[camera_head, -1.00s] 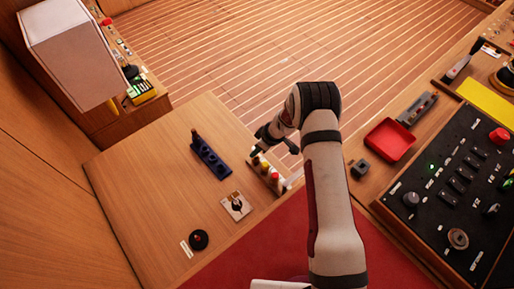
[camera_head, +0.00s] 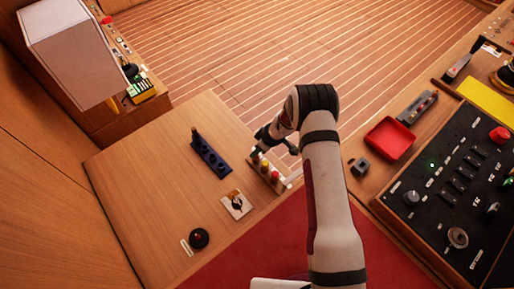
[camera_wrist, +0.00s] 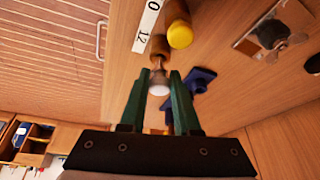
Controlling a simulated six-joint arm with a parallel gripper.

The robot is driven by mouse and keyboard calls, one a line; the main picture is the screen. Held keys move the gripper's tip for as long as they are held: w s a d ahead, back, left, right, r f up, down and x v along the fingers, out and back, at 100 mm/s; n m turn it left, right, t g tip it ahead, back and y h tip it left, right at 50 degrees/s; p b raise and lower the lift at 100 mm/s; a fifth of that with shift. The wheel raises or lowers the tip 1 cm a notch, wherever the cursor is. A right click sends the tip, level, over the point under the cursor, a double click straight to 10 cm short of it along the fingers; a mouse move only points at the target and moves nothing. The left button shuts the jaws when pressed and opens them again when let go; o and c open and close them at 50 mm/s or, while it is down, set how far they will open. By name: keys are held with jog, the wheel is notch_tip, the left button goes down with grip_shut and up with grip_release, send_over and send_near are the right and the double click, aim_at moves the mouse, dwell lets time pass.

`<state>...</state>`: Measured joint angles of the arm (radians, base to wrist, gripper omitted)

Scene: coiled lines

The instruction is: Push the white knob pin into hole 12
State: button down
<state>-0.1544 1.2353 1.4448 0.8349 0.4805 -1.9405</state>
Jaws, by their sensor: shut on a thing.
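The white knob pin (camera_wrist: 159,90) is between the green fingers of my gripper (camera_wrist: 158,80), which is shut on it. Its shank points towards a wooden socket (camera_wrist: 158,48) beside a white label strip (camera_wrist: 146,28) reading 12. I cannot tell how far the tip is inside the hole. In the head view my gripper (camera_head: 262,150) is over the far end of the pin rack (camera_head: 279,185), and the arm partly covers that end. A yellow knob pin (camera_wrist: 180,34) stands beside the held pin; a red knob pin (camera_head: 276,175) also shows in the head view.
A dark blue block with holes (camera_head: 211,157) lies left of the rack. A switch plate (camera_head: 236,204) and a black round knob (camera_head: 199,239) are nearer. A red tray (camera_head: 389,139) is on the right bench. The left of the tabletop is clear.

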jog(key=shift+f, duration=0.9)
jog(key=c, duration=0.6)
grip_release()
jog(key=shift+o, duration=0.2)
jog(key=shift+r, duration=0.15)
jog(key=v, duration=1.5)
jog(key=shift+d+r, duration=0.15)
jog(key=shift+r, duration=0.15)
